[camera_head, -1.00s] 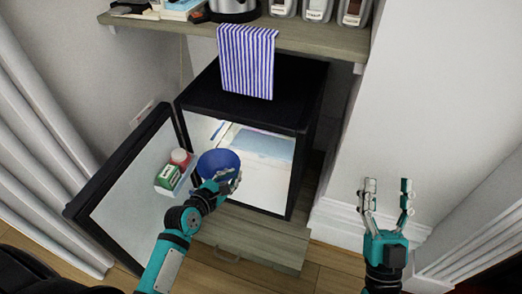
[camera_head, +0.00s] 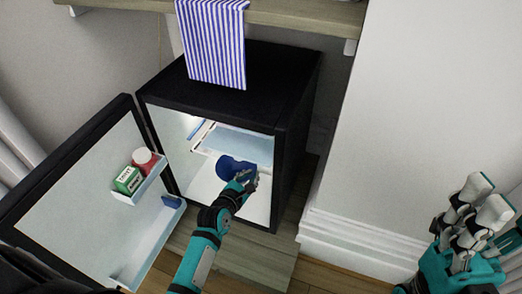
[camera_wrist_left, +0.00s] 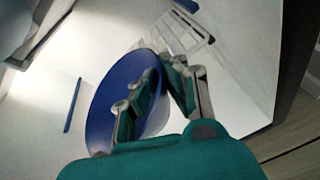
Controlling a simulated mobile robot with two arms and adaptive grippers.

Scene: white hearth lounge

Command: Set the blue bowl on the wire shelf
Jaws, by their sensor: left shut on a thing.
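The blue bowl (camera_head: 230,166) is inside the open mini fridge (camera_head: 275,150), tilted, in front of the white interior. My left gripper (camera_head: 246,178) is shut on its rim at the right side. In the left wrist view the bowl (camera_wrist_left: 103,112) shows as a blue oval, partly hidden by my fingers. A pale shelf panel (camera_head: 243,142) lies behind and above the bowl in the head view. A slatted white rack part (camera_wrist_left: 185,38) shows beyond the fingers in the wrist view; I cannot tell whether the bowl touches anything. My right gripper (camera_head: 482,203) is open and empty, outside the fridge.
The fridge door (camera_head: 85,195) stands open at the left, with a green box (camera_head: 127,180) and a red, white-capped container (camera_head: 144,158) in its rack. A striped towel (camera_head: 213,40) hangs from the wooden shelf (camera_head: 290,14) above. A white wall is at right.

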